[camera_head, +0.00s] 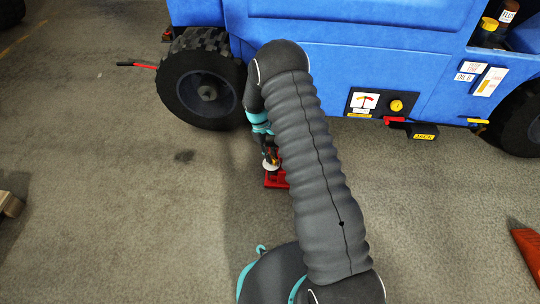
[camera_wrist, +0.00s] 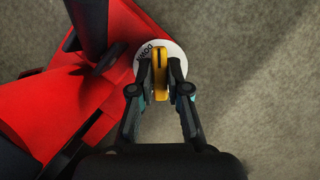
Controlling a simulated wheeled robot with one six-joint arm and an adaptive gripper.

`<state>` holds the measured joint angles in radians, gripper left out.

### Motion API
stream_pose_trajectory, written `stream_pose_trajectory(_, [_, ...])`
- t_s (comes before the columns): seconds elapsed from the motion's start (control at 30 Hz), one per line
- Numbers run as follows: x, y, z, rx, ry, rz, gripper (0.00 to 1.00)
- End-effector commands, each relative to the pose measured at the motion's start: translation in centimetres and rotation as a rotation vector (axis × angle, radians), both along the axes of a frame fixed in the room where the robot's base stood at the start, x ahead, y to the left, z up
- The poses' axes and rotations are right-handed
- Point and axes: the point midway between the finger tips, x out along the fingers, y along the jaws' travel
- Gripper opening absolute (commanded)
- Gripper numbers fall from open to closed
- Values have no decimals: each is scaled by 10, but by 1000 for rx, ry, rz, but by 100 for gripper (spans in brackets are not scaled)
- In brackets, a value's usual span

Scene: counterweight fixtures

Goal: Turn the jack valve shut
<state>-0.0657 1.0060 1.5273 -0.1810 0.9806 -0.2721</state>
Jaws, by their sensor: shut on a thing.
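The red jack (camera_wrist: 55,85) fills the left of the wrist view, and a bit of its red base (camera_head: 276,181) shows in the head view behind my arm. The yellow valve handle (camera_wrist: 160,80) stands in front of a white round plate (camera_wrist: 177,62) with lettering that seems to read DOWN. My gripper (camera_wrist: 160,66) is shut on the yellow handle, with one finger on each side of it. In the head view my gripper (camera_head: 270,158) is low, just above the red base. My arm hides most of the jack there.
A blue vehicle (camera_head: 345,55) stands behind, with a large black wheel (camera_head: 205,82) close to my arm. A red bar (camera_head: 138,65) sticks out at left. An orange-red object (camera_head: 528,250) lies at right. The floor at left is mostly clear.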

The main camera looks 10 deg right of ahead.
Motion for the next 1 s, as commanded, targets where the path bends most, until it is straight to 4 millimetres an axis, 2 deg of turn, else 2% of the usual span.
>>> stream_pose_trajectory(0.6, [1, -4, 0, 0, -1, -558, 0])
stream_pose_trajectory(1.0, [1, -4, 0, 1, -3, -760, 0])
